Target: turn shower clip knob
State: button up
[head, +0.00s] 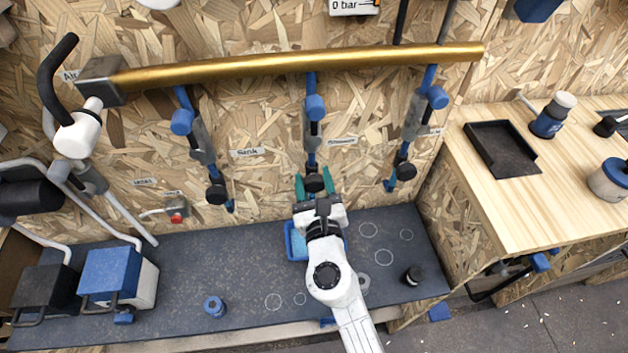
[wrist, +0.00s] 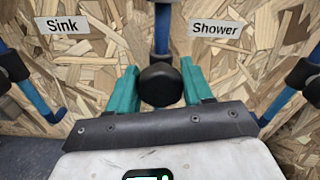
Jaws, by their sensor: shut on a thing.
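The shower clip knob (wrist: 161,85) is a round black knob at the lower end of the middle blue pipe (head: 311,110). In the wrist view it sits between the two teal fingers of my gripper (wrist: 160,88), near the "Shower" label (wrist: 216,29) and the "Sink" label (wrist: 62,26). In the head view my gripper (head: 314,187) reaches up to the knob (head: 314,183) from below. The fingers are shut on the knob, one on each side. The knob's far side is hidden.
Similar blue pipes with black knobs hang to the left (head: 216,194) and right (head: 405,171). A gold pipe (head: 300,63) runs across above. A blue tray (head: 291,243) lies on the dark bench (head: 240,275) behind my wrist. A wooden counter (head: 560,180) stands at right.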

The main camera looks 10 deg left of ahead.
jog(key=shift+m, duration=0.3)
jog(key=m+b, duration=0.1)
jog(key=m, duration=0.1)
jog(key=shift+m, duration=0.3)
jog(key=shift+d+m+b, duration=0.1)
jog(key=shift+m+b, duration=0.4)
jog(key=shift+m, duration=0.7)
jog(key=o, duration=1)
jog(key=v, duration=1)
jog(key=shift+s, duration=0.4)
